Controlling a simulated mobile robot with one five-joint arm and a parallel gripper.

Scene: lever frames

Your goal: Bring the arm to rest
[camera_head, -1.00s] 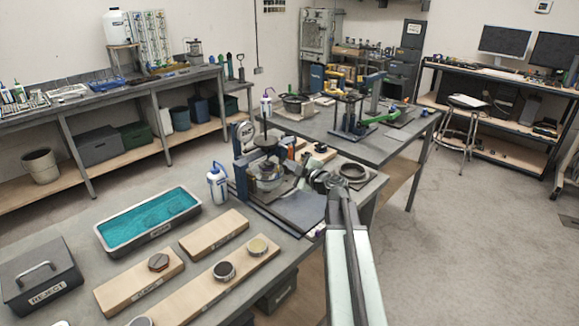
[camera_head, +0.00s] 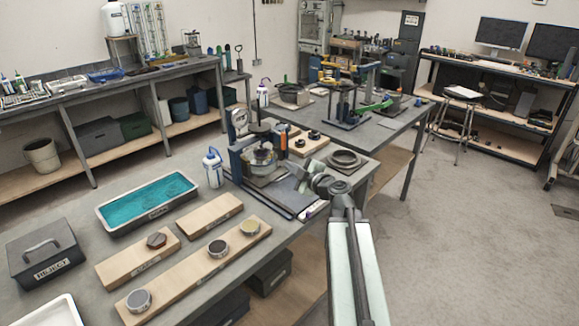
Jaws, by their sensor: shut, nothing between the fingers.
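My arm reaches up from the bottom of the picture, right of the near bench's edge. My gripper (camera_head: 301,175) is at the far end of the arm, over the right part of the near bench (camera_head: 95,300), beside a blue-framed press-like fixture (camera_head: 240,160). The gripper is small in this view and its fingers look shut, with nothing seen in them. A round metal part (camera_head: 262,158) sits in the fixture, left of the gripper. I cannot tell whether the gripper touches the fixture.
The near bench holds a blue-lined tray (camera_head: 150,225), wooden boards with round pieces (camera_head: 195,270), a grey REJECT box (camera_head: 45,255), a white bottle (camera_head: 213,168) and a dark ring (camera_head: 345,160). A second bench (camera_head: 390,140) stands behind. The floor at right (camera_head: 480,240) is clear.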

